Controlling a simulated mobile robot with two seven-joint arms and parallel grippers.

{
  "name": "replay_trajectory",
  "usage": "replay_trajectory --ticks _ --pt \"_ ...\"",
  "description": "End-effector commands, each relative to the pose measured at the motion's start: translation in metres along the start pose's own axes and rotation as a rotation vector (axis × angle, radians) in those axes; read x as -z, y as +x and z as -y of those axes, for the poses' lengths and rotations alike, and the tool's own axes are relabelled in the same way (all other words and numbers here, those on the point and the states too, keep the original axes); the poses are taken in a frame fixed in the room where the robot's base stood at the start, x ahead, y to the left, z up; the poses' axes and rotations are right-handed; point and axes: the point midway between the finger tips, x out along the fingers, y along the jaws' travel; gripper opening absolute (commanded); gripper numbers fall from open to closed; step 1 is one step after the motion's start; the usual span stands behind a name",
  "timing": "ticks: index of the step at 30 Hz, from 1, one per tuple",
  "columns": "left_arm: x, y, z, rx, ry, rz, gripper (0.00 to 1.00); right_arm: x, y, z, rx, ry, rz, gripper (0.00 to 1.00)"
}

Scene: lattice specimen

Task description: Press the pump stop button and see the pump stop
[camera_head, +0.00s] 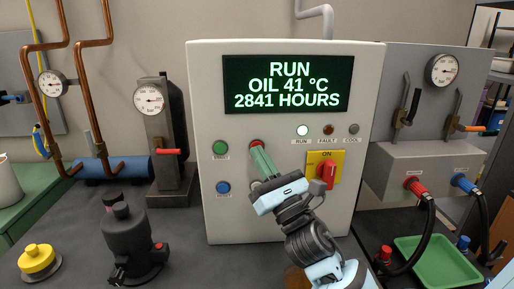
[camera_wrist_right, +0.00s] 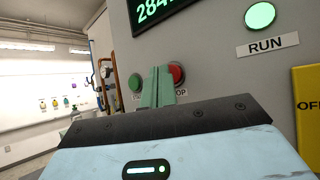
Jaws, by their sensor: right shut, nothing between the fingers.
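The pale control panel (camera_head: 290,215) stands upright at the back of the bench. Its screen (camera_head: 287,84) reads RUN, OIL 41 °C, 2841 HOURS, and the RUN lamp (camera_head: 302,130) is lit. The red stop button (camera_head: 256,142) sits right of the green start button (camera_head: 220,148); it also shows in the wrist view (camera_wrist_right: 178,73). My right gripper (camera_head: 258,152) is shut and empty, its green fingertips (camera_wrist_right: 158,72) right at the red button and partly covering it. I cannot tell whether they touch it. My left gripper is not in view.
A blue button (camera_head: 223,187) sits below the green one, and a red rotary switch (camera_head: 328,172) on yellow lies to the right. A gauge column (camera_head: 155,120) stands left, with a dark pump-like body (camera_head: 130,240) before it. A green tray (camera_head: 435,262) lies front right.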

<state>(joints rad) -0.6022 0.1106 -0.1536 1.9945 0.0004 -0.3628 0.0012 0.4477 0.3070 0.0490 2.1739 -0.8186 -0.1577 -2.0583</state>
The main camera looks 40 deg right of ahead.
Motion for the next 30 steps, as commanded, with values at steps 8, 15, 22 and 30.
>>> replay_trajectory --ticks 8,15,22,30 --pt "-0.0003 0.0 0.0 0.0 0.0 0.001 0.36 0.0003 0.0002 0.0001 0.0 0.0 0.0 0.0" --pt "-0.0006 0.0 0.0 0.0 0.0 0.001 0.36 0.0014 0.0017 0.0012 0.0 0.0 0.0 0.0" --pt "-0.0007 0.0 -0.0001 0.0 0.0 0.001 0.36 0.0025 0.0034 0.0024 0.0 0.001 0.0 0.0" --pt "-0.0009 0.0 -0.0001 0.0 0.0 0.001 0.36 0.0039 0.0053 0.0039 0.0 0.001 0.0 0.0"
